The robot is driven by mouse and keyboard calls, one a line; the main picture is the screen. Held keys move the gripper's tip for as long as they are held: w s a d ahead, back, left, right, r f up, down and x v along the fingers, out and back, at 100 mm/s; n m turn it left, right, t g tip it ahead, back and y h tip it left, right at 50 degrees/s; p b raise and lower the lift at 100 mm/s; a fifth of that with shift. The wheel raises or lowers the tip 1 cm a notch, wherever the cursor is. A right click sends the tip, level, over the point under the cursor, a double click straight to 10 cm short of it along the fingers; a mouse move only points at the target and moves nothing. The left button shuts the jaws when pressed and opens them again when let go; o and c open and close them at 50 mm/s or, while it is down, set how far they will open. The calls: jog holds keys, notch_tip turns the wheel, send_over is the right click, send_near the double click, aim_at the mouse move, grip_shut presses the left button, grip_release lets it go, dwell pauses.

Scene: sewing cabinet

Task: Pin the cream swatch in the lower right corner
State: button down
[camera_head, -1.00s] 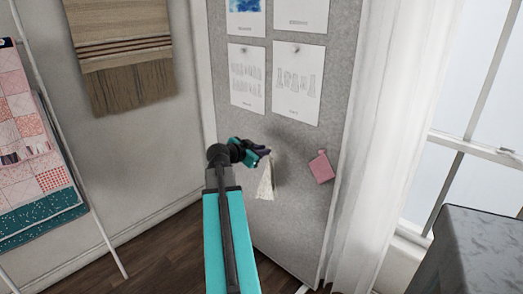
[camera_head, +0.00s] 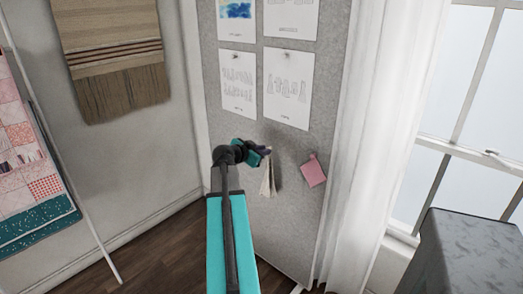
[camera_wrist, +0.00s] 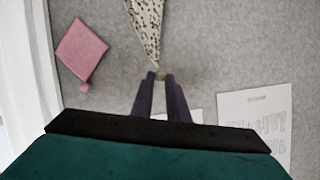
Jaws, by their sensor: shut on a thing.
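The cream swatch (camera_head: 267,181) has small dark specks and hangs from my gripper (camera_head: 263,152) in front of the grey pinboard (camera_head: 285,225). In the wrist view my fingers (camera_wrist: 160,76) are shut on one corner of the cream swatch (camera_wrist: 146,30), with a small pale thing, perhaps a pin head, between the tips. Whether the swatch touches the board cannot be told. A pink swatch (camera_head: 314,171) is on the board to the right of my gripper, with a pink knob at its top corner. It also shows in the wrist view (camera_wrist: 82,52).
Pinned paper sheets (camera_head: 288,88) fill the board above my gripper. A white curtain (camera_head: 357,150) borders the board on the right, with a dark grey block (camera_head: 470,255) nearer me. A quilt rack (camera_head: 85,215) stands left. The board below the swatches is bare.

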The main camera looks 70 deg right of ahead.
jog(key=shift+s+d+r+p, duration=0.1)
jog(key=shift+s+d+p, duration=0.2)
jog(key=shift+d+p, duration=0.45)
jog(key=shift+s+d+p, duration=0.3)
jog(key=shift+d, duration=0.7)
jog(key=shift+s+d+f+b, duration=0.1)
jog(key=shift+d+f+b, duration=0.1)
jog(key=shift+d+b, duration=0.25)
jog(key=shift+s+d+r+b, duration=0.1)
jog(key=shift+s+d+b, duration=0.1)
jog(key=shift+d+b, duration=0.3)
jog(key=shift+s+d+b, duration=0.2)
jog(key=shift+d+b, duration=0.05)
jog(key=shift+d, duration=0.3)
jog(key=shift+s+d, duration=0.15)
jog(key=shift+d, duration=0.2)
jog(key=c, duration=1.6)
grip_release()
jog(key=shift+c, duration=0.2)
